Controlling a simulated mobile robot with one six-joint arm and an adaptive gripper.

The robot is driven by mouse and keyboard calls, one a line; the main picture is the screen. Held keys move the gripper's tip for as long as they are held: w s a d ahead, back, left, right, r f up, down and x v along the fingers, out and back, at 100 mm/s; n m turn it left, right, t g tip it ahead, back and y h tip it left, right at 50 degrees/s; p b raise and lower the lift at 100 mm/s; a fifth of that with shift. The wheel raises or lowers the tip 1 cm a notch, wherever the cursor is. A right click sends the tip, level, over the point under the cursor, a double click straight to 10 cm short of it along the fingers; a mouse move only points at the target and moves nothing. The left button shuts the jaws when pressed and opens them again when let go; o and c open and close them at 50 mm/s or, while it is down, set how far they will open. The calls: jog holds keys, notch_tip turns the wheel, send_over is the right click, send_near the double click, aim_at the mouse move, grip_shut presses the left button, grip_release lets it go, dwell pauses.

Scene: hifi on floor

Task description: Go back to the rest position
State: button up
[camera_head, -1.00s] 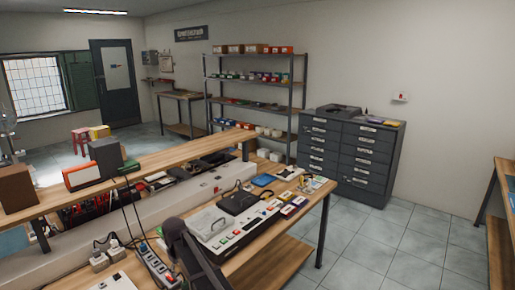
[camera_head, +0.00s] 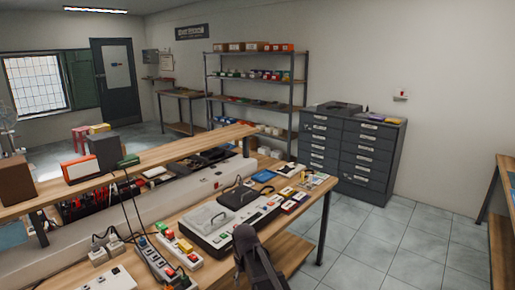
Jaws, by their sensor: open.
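A dark part of my arm (camera_head: 256,258) shows at the bottom centre of the head view, in front of the workbench (camera_head: 305,222). Its rounded upper end overlaps the front edge of the bench. No gripper fingers can be made out, and the rest of the arm is cut off by the lower picture edge. Behind the arm, a grey-and-white device with a clear lid (camera_head: 207,218) and coloured buttons lies on the bench.
Power strips (camera_head: 160,265) and cables lie on the bench at left. A raised shelf (camera_head: 140,165) runs above it. A dark drawer cabinet (camera_head: 350,150) stands against the back wall. Another table (camera_head: 503,200) is at the right edge. The tiled floor (camera_head: 400,245) between is clear.

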jog(key=s+d+f+m+b, duration=0.1)
jog(key=s+d+f+m, duration=0.1)
jog(key=s+d, duration=0.4)
jog(key=s+d+f+m+b, duration=0.1)
jog(key=s+d, duration=0.6)
jog(key=d, duration=0.8)
jog(key=m+b, duration=0.1)
jog(key=m, duration=0.1)
jog(key=shift+s+f+m, duration=0.2)
jog(key=shift+f+m, duration=0.1)
jog(key=shift+f, duration=0.1)
